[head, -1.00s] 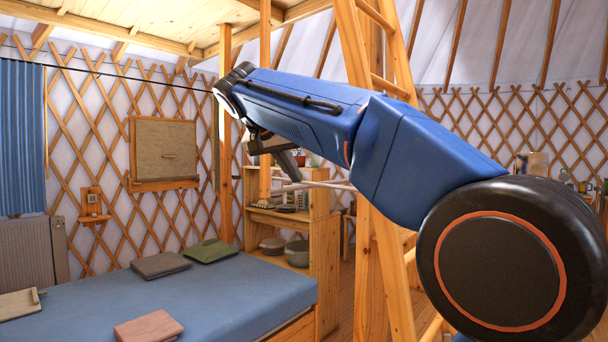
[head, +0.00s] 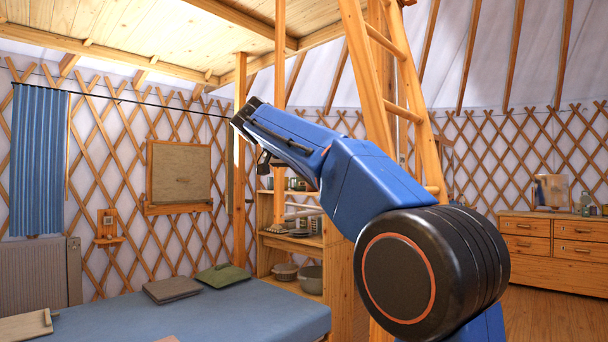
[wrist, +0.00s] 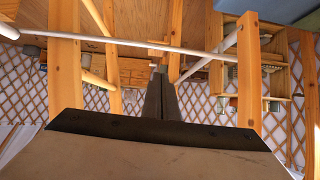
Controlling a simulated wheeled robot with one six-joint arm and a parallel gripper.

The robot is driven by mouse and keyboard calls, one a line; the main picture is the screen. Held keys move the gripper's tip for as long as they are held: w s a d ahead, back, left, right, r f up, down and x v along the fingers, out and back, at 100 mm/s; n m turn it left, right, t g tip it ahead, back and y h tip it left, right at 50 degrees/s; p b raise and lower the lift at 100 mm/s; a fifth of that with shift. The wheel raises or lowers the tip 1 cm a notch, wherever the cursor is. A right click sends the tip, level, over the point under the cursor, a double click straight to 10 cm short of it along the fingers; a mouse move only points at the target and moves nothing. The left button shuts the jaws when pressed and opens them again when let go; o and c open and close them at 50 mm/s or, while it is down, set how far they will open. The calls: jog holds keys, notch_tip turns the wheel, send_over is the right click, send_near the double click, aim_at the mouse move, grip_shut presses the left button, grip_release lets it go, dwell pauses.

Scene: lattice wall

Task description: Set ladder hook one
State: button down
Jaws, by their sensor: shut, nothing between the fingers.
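A wooden ladder (head: 412,105) with round rungs leans up against the loft edge, right of centre in the head view. A small dark piece shows at the top frame edge by the ladder; I cannot tell whether it is a hook. My gripper (head: 264,163) hangs under the far end of my blue arm, left of the ladder, small and partly hidden. In the wrist view my gripper (wrist: 161,82) shows two dark fingers pressed together with nothing held. A pale rod (wrist: 140,45) crosses beyond the fingertips between two wooden uprights. No ladder hook is clearly identifiable.
A bed (head: 240,312) fills the lower left. A shelf unit (head: 340,270) with pots stands behind my arm. Wooden posts (head: 240,160) hold up the loft (head: 130,35). A drawer chest (head: 550,240) stands at right, with open floor (head: 535,295) before it.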

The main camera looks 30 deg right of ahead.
aim_at(323, 209)
notch_tip(323, 209, down, 5)
jog(key=w+d, duration=0.1)
jog(key=d, duration=0.1)
jog(key=shift+d+f, duration=0.2)
jog(key=shift+d, duration=0.15)
jog(key=shift+w, duration=0.1)
jog(key=shift+w+f, duration=0.1)
jog(key=shift+f, duration=0.7)
